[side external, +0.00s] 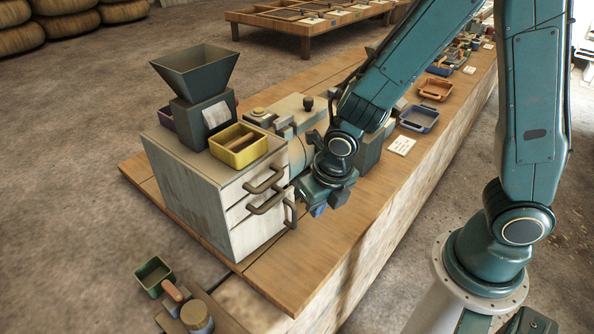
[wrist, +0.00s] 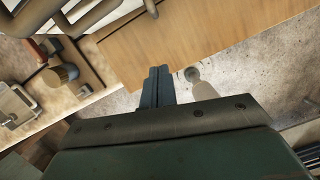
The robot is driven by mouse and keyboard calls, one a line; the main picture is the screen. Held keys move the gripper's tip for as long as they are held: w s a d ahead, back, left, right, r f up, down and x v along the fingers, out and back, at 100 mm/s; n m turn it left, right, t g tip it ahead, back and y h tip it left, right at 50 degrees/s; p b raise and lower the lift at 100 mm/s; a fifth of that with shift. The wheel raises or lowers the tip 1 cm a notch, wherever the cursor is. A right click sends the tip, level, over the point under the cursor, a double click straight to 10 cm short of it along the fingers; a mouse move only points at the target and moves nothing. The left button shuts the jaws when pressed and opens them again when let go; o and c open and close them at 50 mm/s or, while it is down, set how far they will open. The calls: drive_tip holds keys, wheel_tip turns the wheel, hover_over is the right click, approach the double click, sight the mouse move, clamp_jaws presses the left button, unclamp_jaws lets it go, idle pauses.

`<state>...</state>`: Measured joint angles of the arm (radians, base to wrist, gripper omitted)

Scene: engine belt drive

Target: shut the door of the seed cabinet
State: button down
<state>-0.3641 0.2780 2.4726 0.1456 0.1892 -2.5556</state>
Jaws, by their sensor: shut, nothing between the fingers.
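The seed cabinet (side external: 185,195) appears to be the pale, worn box at the left end of the wooden bench. Its front face (side external: 252,235) carries dark bar handles (side external: 268,201), and one upright handle (side external: 291,210) stands near its right edge. I cannot tell how far the door stands open. My gripper (side external: 318,209) is just right of the upright handle, pointing down; whether it touches is unclear. In the wrist view my gripper (wrist: 157,72) has its fingers together and empty.
A hopper (side external: 196,75) and a yellow bin (side external: 240,148) stand on the cabinet. Grey equipment (side external: 290,115) is behind my gripper. A green tray (side external: 153,274) sits at the lower left. The wooden bench top (side external: 290,270) is bare in front of the cabinet.

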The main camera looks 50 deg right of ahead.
drive_tip(key=shift+s+r, duration=0.1)
drive_tip(key=shift+r, duration=0.25)
drive_tip(key=c, duration=1.7)
unclamp_jaws()
drive_tip(key=shift+c, duration=0.2)
drive_tip(key=m+t+y, duration=0.1)
drive_tip(key=m+y, duration=1.3)
drive_tip(key=m, duration=0.4)
approach(295, 229)
drive_tip(key=d+r, duration=0.4)
drive_tip(key=r, duration=0.2)
drive_tip(key=shift+s+a, duration=0.1)
drive_tip(key=shift+s, duration=0.2)
drive_tip(key=x, duration=1.3)
drive_tip(key=shift+w+a+f, duration=0.1)
drive_tip(key=shift+a+f, duration=0.15)
drive_tip(key=shift+a, duration=0.05)
